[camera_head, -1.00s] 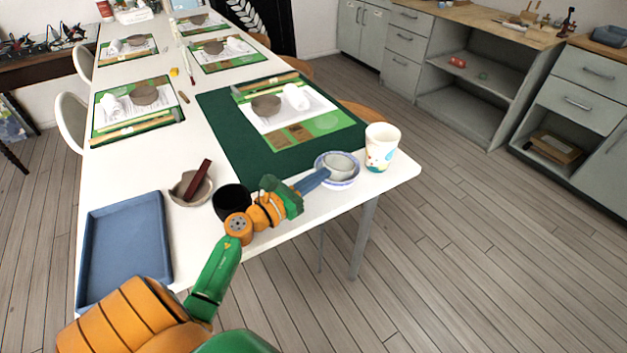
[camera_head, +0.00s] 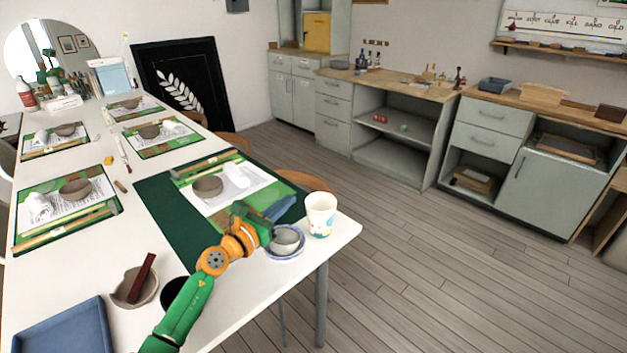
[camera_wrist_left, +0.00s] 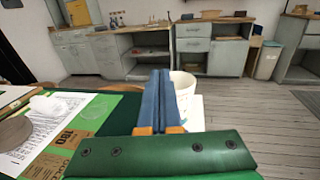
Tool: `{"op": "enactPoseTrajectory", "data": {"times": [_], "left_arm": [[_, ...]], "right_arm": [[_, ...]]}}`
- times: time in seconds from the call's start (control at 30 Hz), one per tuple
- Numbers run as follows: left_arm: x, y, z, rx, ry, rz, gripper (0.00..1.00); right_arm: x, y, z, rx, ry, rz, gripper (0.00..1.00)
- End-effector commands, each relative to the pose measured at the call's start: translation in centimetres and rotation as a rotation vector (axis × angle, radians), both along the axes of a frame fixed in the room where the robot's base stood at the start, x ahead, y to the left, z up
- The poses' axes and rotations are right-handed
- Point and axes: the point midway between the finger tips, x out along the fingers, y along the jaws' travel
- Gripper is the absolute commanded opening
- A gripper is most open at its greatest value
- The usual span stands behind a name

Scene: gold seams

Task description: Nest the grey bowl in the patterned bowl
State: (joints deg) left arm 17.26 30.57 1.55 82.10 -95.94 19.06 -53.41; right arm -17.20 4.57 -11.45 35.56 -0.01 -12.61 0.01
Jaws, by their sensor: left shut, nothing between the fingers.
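The grey bowl (camera_head: 286,239) sits inside the patterned bowl (camera_head: 287,256), whose blue-and-white rim shows around it, near the table's front right corner. My left gripper (camera_head: 284,207) is above and just behind the bowls, with its blue fingers shut and empty, pointing to the right. The shut fingers also show in the left wrist view (camera_wrist_left: 158,92), with a white cup beyond them. Part of the bowls' left side is hidden by my green and orange left arm. The bowls do not show in the left wrist view. My right gripper is not in view.
A white patterned cup (camera_head: 320,215) stands close to the right of the bowls. A dark cup (camera_head: 174,293) is partly behind my arm. A bowl with a brown block (camera_head: 134,284) and a blue tray (camera_head: 62,331) are at left. The green mat (camera_head: 160,210) lies behind.

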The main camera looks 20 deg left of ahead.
Motion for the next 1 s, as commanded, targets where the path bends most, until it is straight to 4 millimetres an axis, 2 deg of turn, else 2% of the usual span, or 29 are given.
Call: {"op": "enactPoseTrajectory", "data": {"times": [0.03, 0.2, 0.43, 0.63, 1.0], "left_arm": [[1.4, -0.2, -0.5, -0.003, -0.004, 0.001, 0.0], [5.7, -1.0, -1.0, -0.002, -0.004, 0.0, 0.0], [10.2, -1.8, -1.2, -0.002, -0.003, 0.0, 0.0], [11.8, -2.1, -0.7, 0.0, -0.001, 0.0, 0.0], [12.1, -2.2, -0.1, 0.001, 0.0, -0.001, 0.0]], "right_arm": [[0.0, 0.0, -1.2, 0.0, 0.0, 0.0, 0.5], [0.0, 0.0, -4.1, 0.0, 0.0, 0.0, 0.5], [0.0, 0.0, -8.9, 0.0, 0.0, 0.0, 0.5], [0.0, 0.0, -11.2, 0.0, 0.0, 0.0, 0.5], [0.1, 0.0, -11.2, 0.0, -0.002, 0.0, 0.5]]}}
